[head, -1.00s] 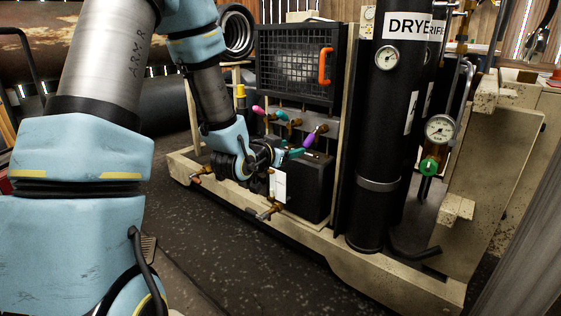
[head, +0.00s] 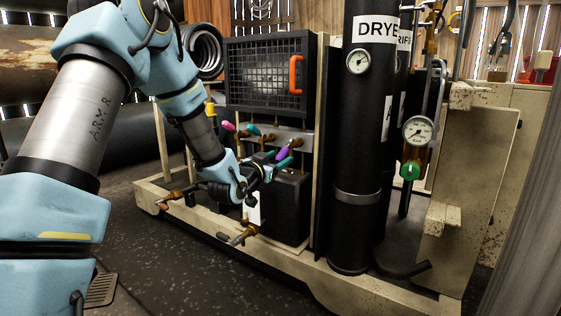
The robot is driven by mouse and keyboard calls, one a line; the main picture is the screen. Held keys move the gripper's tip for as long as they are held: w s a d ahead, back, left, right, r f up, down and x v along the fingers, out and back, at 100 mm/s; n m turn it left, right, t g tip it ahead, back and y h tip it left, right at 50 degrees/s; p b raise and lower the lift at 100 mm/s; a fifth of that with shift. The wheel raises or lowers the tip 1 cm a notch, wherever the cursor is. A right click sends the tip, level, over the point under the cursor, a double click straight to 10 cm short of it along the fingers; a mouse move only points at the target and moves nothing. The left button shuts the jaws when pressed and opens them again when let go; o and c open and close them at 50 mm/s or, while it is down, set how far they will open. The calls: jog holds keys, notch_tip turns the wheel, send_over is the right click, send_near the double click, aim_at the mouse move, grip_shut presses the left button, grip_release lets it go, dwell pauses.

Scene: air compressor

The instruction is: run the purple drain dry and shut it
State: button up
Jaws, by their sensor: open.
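The purple drain handle (head: 289,148) is one of a row of small coloured valve levers on brass fittings below the black mesh panel. It tilts up to the right. My gripper (head: 275,165), with teal fingertips, is open just below and left of the purple handle, over the top of a black box. I cannot tell whether a finger touches the handle. The drain's outlet is hidden behind my gripper and the box, and no flow shows.
A pink lever (head: 227,126) and a teal lever (head: 253,131) sit left of the purple one. The black dryer column (head: 357,150) stands close on the right, with a gauge and green knob (head: 410,171) beyond. Brass valves (head: 238,236) stick out low at the front.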

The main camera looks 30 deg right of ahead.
jog(key=shift+x, duration=0.85)
grip_shut()
dwell(0.9)
